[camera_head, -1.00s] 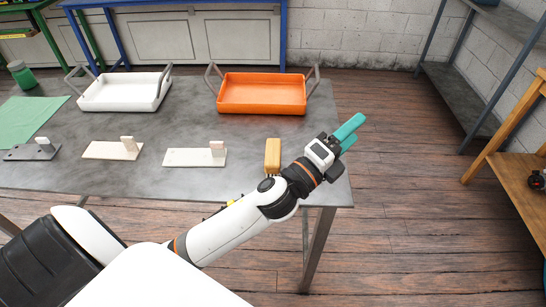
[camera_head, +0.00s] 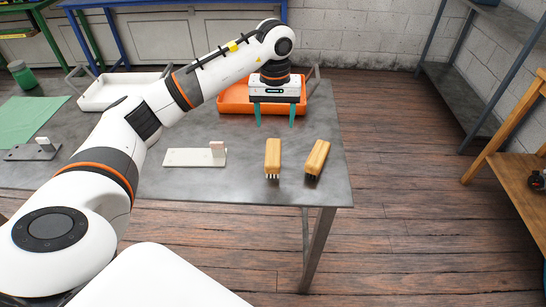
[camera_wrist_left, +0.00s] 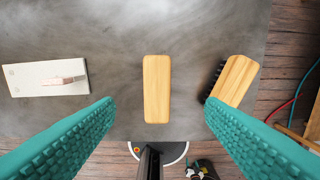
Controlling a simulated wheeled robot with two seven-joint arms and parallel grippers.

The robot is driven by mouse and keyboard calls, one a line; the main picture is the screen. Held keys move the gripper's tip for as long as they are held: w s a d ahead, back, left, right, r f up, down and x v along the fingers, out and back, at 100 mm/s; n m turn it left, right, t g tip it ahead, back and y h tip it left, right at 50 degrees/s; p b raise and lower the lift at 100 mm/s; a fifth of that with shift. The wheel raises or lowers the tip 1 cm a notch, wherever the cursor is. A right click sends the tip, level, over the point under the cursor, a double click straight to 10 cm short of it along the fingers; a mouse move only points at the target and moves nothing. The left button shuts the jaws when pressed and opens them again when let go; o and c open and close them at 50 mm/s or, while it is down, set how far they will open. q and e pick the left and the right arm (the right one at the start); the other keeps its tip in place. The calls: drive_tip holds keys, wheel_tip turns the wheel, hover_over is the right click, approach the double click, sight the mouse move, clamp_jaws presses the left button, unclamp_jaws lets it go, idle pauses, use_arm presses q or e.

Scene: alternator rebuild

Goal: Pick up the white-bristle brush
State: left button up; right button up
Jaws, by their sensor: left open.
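The white-bristle brush (camera_head: 272,155) has a wooden back and lies on the grey table near its front right, pale bristles showing at its near end. In the left wrist view the brush (camera_wrist_left: 157,88) shows only its wooden back, centred between the fingers. My left gripper (camera_head: 274,122) is open and empty, teal fingers pointing down. It is above the table, apart from the brush and appearing just beyond it in the head view. The fingers (camera_wrist_left: 159,102) spread wide to either side of the brush in the wrist view. My right gripper is not in view.
A second wooden brush (camera_head: 317,157) with dark bristles (camera_wrist_left: 214,78) lies tilted just to the right. A pale plate with an upright block (camera_head: 190,158) lies to the left. An orange tray (camera_head: 232,108) stands behind my gripper, a white tray (camera_head: 90,98) farther left.

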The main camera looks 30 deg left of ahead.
sight(273, 150)
use_arm(q)
wheel_tip(273, 150, down, 7)
drive_tip(key=shift+s+r+p, duration=0.1)
drive_tip(key=shift+r+p, duration=0.1)
drive_tip(key=shift+p, duration=0.6)
drive_tip(key=f, duration=0.1)
drive_tip(key=f+p, duration=0.1)
drive_tip(key=f, duration=0.1)
drive_tip(key=f+p, duration=0.1)
drive_tip(key=shift+s+f, duration=0.15)
drive_tip(key=shift+s, duration=0.1)
drive_tip(key=shift+f, duration=0.45)
drive_tip(key=c, duration=1.1)
wheel_tip(273, 150, up, 9)
drive_tip(key=shift+w+f+b, duration=0.1)
drive_tip(key=shift+b, duration=1.05)
drive_tip(key=shift+r, duration=0.65)
